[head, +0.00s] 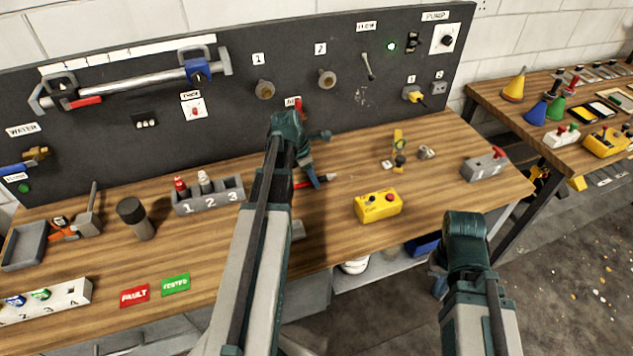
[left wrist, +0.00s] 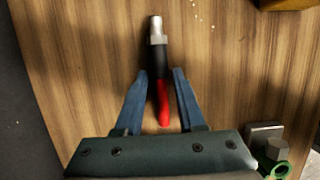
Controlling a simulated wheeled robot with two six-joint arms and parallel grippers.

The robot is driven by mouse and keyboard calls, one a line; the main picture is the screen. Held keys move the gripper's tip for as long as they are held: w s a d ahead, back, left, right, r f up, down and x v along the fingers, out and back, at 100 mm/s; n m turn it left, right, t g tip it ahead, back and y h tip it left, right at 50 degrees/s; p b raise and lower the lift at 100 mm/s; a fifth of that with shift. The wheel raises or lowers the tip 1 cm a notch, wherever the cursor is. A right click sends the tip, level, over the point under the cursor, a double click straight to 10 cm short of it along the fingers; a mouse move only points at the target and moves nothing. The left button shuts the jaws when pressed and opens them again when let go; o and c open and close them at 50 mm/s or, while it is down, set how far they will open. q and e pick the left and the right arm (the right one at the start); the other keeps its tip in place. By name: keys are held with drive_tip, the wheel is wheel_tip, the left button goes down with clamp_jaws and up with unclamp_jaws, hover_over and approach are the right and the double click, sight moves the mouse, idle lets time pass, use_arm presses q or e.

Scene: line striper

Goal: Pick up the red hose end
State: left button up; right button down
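The red hose end (left wrist: 163,100) lies on the wooden bench, with a red sleeve, a black middle and a silver tip. In the head view its red part (head: 302,185) shows beside my left gripper (head: 314,179). In the left wrist view my left gripper (left wrist: 160,76) is open, its two blue fingers on either side of the hose end with a narrow gap at each side. The silver tip points away past the fingertips. My right gripper (head: 438,284) hangs in front of the bench, mostly hidden behind its own wrist.
A grey numbered rack (head: 208,196) stands to the left. The dark upright panel (head: 330,120) closes off the back of the bench (head: 330,235).

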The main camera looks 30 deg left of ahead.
use_arm(q)
clamp_jaws()
drive_tip(key=shift+r, duration=0.1)
